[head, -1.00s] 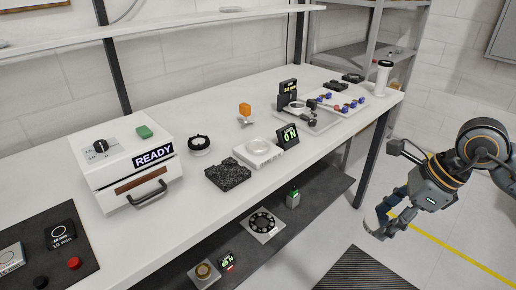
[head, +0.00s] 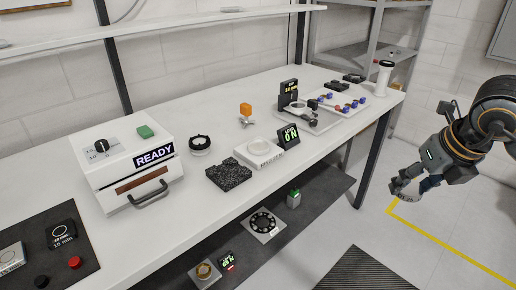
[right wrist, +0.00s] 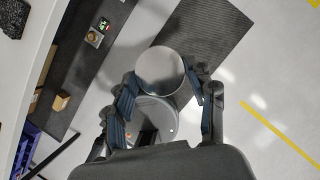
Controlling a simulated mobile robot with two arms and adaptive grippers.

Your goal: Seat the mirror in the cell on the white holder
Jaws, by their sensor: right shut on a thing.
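My right gripper (right wrist: 162,88) is shut on the round mirror (right wrist: 160,66), a smooth grey disc between its fingers in the right wrist view. In the head view this gripper (head: 410,184) hangs over the floor, right of the bench and clear of it; the mirror is hard to make out there. A white square block with a round ring (head: 258,153) stands on the bench. A white plate with a black ring (head: 263,221) lies on the lower shelf. I cannot tell which is the mirror's cell. My left gripper is out of view.
A display reading 0 N (head: 289,136) stands beside the block. A black speckled slab (head: 229,174) lies in front of it. A white box marked READY (head: 130,168) stands left. A tray with small parts (head: 345,106) is at the back right. The floor right of the bench is open.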

